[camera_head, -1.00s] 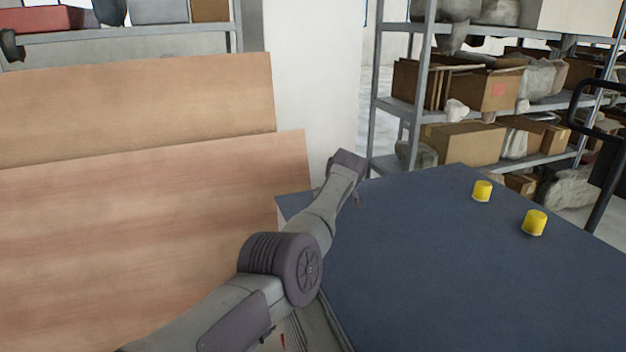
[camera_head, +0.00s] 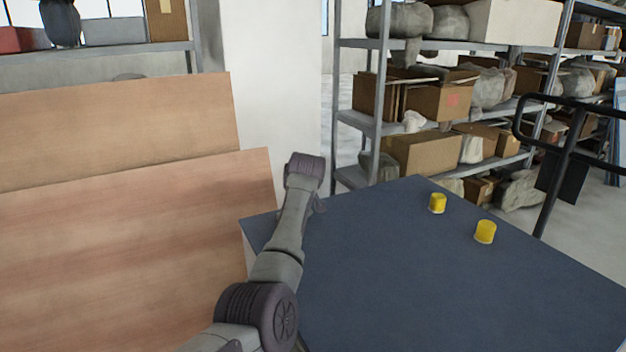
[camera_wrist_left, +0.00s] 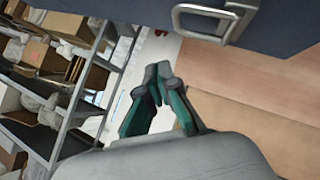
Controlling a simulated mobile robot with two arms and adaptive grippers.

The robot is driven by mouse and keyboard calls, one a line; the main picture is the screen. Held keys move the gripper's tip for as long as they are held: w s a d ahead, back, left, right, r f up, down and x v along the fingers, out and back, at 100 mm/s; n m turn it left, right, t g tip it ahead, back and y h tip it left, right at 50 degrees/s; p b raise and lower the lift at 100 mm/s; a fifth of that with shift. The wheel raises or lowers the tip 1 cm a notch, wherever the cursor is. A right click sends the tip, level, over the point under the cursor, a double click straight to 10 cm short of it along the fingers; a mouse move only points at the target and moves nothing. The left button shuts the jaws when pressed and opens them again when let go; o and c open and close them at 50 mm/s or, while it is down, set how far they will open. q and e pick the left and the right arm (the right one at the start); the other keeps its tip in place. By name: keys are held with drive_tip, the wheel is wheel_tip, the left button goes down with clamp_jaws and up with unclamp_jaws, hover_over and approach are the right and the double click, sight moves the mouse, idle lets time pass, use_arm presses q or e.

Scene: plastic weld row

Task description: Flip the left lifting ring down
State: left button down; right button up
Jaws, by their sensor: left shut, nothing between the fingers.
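A metal lifting ring (camera_wrist_left: 204,12) shows at the top of the left wrist view, on the side of a dark blue block (camera_wrist_left: 285,22). It stands out from the block's edge. My left gripper (camera_wrist_left: 156,82) is shut and empty, with green-and-grey fingers. In that picture it is below and left of the ring, apart from it. In the head view my left arm reaches over the near left corner of the blue block (camera_head: 420,290); its fingers and the ring cannot be made out there. My right gripper is in neither view.
Two yellow caps (camera_head: 437,203) (camera_head: 485,231) stand on the block's top. Wooden boards (camera_head: 130,240) lean at the left. Shelves with boxes (camera_head: 425,155) stand behind, and a black rail (camera_head: 560,180) is at the right. The block's top is otherwise clear.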

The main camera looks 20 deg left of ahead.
use_arm(q)
drive_tip(key=s+r, duration=0.1)
drive_tip(key=s+d+r, duration=0.2)
drive_tip(key=shift+d+r, duration=0.25)
drive_tip(key=shift+r, duration=0.1)
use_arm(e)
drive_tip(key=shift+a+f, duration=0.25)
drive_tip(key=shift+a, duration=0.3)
use_arm(q)
drive_tip(key=shift+s, duration=0.1)
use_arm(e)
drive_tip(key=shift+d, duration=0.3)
